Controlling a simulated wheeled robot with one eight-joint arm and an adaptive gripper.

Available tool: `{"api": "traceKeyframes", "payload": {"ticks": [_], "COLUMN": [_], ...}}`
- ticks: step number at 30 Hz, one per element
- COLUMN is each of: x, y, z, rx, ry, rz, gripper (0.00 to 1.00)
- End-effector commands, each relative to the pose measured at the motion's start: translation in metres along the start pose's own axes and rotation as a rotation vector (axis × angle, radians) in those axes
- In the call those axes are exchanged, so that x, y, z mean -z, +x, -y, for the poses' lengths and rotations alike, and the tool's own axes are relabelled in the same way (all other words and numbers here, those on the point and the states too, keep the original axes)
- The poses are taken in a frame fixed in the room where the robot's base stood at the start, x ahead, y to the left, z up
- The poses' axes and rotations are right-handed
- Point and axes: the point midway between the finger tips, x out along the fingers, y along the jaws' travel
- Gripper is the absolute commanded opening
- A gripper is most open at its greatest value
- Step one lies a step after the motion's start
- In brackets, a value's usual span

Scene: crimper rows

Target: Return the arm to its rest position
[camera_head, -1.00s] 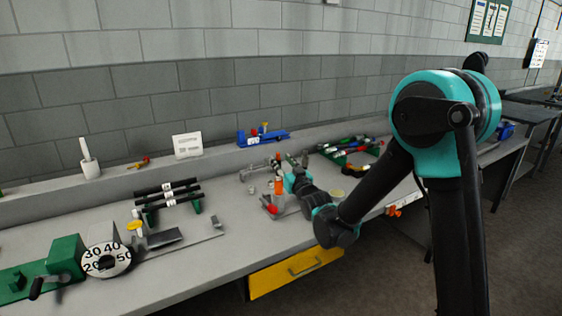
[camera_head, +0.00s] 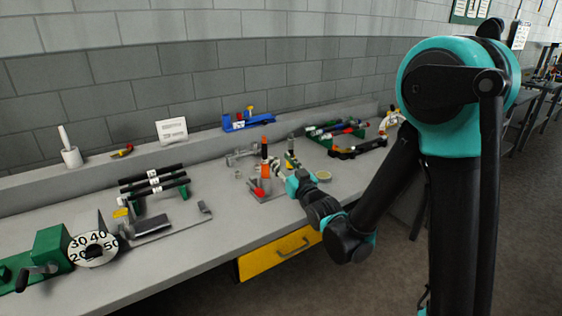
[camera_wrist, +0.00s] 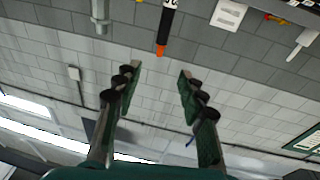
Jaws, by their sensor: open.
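My arm reaches from the right over the grey workbench (camera_head: 215,240) in the head view. My gripper (camera_head: 276,168) is at its far end, low over the bench, beside an upright black-and-orange tool (camera_head: 265,148); whether they touch cannot be told there. In the wrist view, the two fingers of my gripper (camera_wrist: 159,78) are spread apart with nothing between them. A black tube with an orange tip and white label (camera_wrist: 166,28) shows beyond the fingertips, upside down.
A black rod rack (camera_head: 155,188), a green device with a numbered dial (camera_head: 95,248) and a small red-ended item (camera_head: 260,191) are on the bench. A blue tray (camera_head: 247,123) is on the rear ledge. A yellow drawer (camera_head: 262,262) is below the front edge. Floor is clear at right.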

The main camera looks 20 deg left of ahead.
Motion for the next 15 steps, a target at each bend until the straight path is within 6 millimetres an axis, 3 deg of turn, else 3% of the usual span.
{"api": "traceKeyframes", "payload": {"ticks": [4, 8, 11, 15], "x": [-0.003, -0.015, -0.032, -0.058], "y": [-0.004, -0.023, -0.056, -0.122], "z": [-0.012, -0.056, -0.104, -0.162], "rx": [-0.021, -0.1, -0.195, -0.328], "ry": [-0.002, -0.005, 0.002, 0.037], "rz": [0.028, 0.144, 0.29, 0.509], "gripper": [0.41, 0.41, 0.41, 0.41]}}
